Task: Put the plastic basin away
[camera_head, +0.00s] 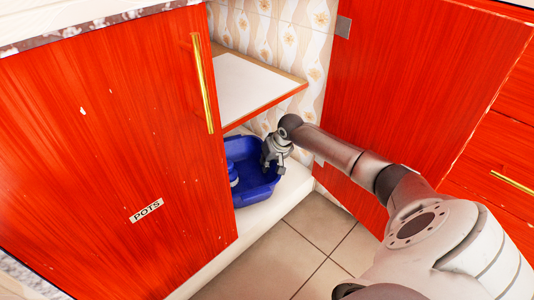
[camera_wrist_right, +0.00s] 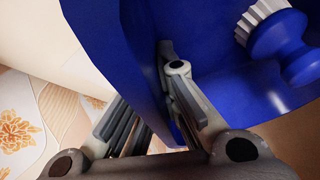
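The blue plastic basin (camera_head: 258,185) sits low inside the open cabinet, below a shelf, partly hidden behind the left red door. A blue thing with a white part (camera_head: 233,173), perhaps a brush, lies in it; it also shows in the right wrist view (camera_wrist_right: 278,45). My right gripper (camera_head: 272,163) is at the basin's right rim. In the right wrist view its fingers (camera_wrist_right: 165,125) lie on either side of the blue basin wall (camera_wrist_right: 118,60), one inside and one outside, and seem closed on it. My left gripper is not in view.
A white shelf (camera_head: 255,88) with a red front edge is above the basin. The left red door (camera_head: 110,150), labelled POTS, and the right red door (camera_head: 410,85) flank the opening. Tiled floor (camera_head: 315,235) in front is clear.

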